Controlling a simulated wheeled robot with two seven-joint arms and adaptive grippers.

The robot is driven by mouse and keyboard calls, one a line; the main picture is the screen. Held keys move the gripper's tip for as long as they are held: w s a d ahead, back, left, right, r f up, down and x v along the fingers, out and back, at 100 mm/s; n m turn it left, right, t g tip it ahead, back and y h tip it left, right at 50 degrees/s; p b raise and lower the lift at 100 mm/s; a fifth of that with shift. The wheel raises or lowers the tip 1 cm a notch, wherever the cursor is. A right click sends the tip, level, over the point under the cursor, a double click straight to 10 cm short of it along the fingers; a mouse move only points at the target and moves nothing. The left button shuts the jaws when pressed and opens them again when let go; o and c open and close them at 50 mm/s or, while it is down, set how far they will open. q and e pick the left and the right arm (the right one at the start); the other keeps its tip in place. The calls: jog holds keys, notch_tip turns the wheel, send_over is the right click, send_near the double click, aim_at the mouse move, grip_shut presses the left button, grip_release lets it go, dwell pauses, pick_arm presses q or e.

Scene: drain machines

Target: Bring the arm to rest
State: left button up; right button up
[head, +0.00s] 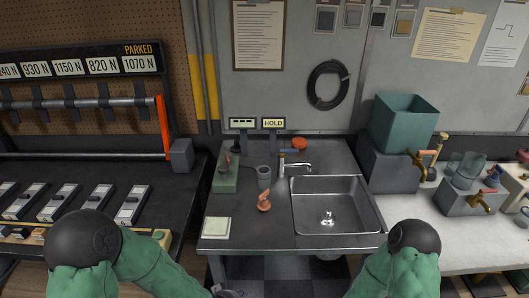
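My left arm, in a green sleeve with a black round joint, comes in at the lower left of the head view and slopes down to the bottom edge. A small dark grey part (228,293) shows at its end, cut off by the frame, and the fingers cannot be made out. My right arm, also green with a black joint, stands at the lower right. Its gripper is outside the picture. Both visible arm parts are in front of the benches.
A steel sink (335,205) with a tap (296,167) is set in the middle bench. A grey cup (264,177), an orange-brown item (264,200) and a pale pad (216,227) stand left of it. A teal bin (404,122) and brass taps are right. A HOLD sign (273,123) stands behind.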

pick_arm(q)
jog(key=s+f+n+g, duration=0.1)
jog(key=s+f+g, duration=0.1)
jog(key=s+f, duration=0.4)
jog(key=s+a+f+n+g+h, duration=0.1)
jog(key=s+f+n+g, duration=0.1)
jog(key=s+f, duration=0.4)
jog(key=shift+s+a+f+g+p, duration=0.3)
jog(key=shift+f+g+p, duration=0.05)
jog(key=shift+g+p, duration=0.15)
